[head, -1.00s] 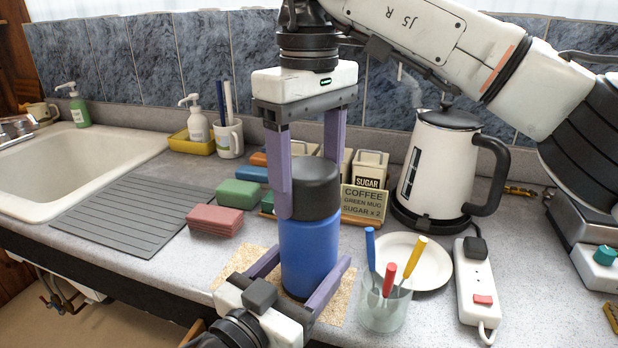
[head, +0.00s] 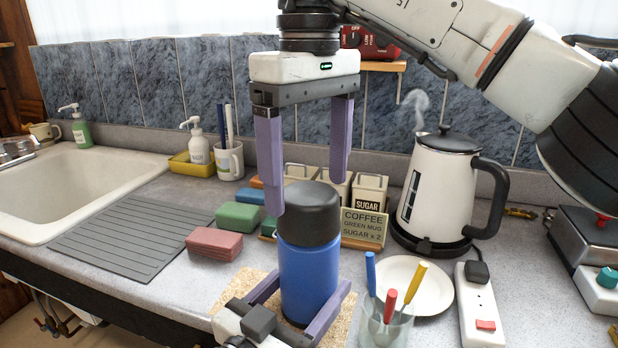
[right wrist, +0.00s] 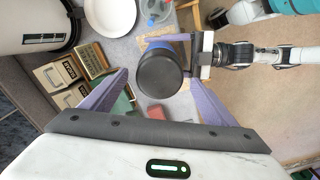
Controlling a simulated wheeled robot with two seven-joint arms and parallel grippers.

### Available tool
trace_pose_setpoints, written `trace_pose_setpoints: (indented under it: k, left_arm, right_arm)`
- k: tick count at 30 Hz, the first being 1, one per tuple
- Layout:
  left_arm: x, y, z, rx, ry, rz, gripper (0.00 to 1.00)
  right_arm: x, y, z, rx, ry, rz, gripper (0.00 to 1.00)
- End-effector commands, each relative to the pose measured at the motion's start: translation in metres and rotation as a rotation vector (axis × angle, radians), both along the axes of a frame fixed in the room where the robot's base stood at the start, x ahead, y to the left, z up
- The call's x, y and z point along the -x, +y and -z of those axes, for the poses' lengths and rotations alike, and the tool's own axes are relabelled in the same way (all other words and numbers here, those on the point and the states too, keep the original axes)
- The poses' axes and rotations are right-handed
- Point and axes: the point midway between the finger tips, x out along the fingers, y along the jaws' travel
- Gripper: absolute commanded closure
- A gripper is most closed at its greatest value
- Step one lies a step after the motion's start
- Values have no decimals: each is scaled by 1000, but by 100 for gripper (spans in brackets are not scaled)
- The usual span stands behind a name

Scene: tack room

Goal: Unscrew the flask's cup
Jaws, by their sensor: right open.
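The blue flask (head: 308,277) stands upright on a cork mat (head: 233,284). Its dark grey cup (head: 308,213) sits on top, and the right wrist view shows the cup (right wrist: 160,73) from above. My left gripper (head: 297,308) is low at the front, its fingers on both sides of the flask's blue body, shut on it. My right gripper (head: 306,198) is open and empty above the flask. Its fingertips are around the level of the cup's top, with a gap between them and the cup in the right wrist view.
A glass of coloured-handled cutlery (head: 386,325) and a white plate (head: 414,284) stand right of the flask. A steaming kettle (head: 437,190), canisters (head: 368,190) and a coffee sign (head: 363,226) are behind. Sponges (head: 214,243) lie left, beside the drainer mat (head: 130,238).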

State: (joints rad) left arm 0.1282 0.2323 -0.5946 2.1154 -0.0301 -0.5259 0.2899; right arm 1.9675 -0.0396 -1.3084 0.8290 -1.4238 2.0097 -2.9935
Motion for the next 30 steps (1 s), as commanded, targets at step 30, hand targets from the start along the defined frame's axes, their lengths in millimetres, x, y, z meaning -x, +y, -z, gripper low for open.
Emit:
trace_pose_setpoints:
  k: [30]
  left_arm:
    - [0,0,1,0,1,0,96]
  right_arm:
    - [4,3,-16,34,23,2125,19]
